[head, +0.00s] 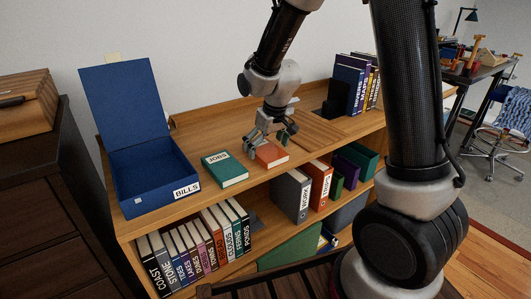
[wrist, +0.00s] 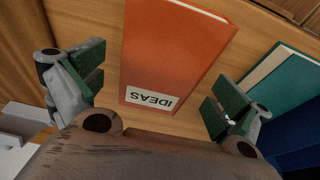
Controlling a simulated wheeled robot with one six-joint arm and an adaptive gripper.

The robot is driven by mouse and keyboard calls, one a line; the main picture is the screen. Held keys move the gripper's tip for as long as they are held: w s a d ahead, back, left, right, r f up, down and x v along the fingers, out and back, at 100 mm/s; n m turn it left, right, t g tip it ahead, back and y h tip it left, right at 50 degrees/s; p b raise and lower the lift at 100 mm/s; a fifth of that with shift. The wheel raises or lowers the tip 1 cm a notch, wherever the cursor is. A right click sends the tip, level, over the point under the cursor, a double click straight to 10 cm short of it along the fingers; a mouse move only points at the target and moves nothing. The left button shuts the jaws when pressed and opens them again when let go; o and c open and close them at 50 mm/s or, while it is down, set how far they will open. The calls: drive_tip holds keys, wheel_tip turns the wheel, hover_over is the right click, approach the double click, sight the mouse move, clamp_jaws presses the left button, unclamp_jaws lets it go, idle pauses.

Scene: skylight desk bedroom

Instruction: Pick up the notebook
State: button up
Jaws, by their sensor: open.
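An orange notebook labelled IDEAS (wrist: 172,50) lies flat on the wooden shelf top. In the head view the orange notebook (head: 271,155) is partly covered by my gripper (head: 270,137), which is just above and behind it. In the wrist view my gripper (wrist: 155,88) is open and empty, with its green-padded fingers spread wide on either side of the notebook's labelled end. A teal notebook (head: 224,169) lies to the left of the orange one in the head view, and at the right of the wrist view (wrist: 285,85).
A blue open box labelled BILLS (head: 152,183) stands at the left of the shelf top (head: 245,199). Upright books (head: 350,82) stand at its back right. Books and binders fill the lower shelves. Bare wood lies right of the orange notebook.

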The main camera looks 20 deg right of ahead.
drive_tip(key=shift+f, duration=0.2)
drive_tip(key=c, duration=1.2)
drive_tip(key=shift+r, duration=0.1)
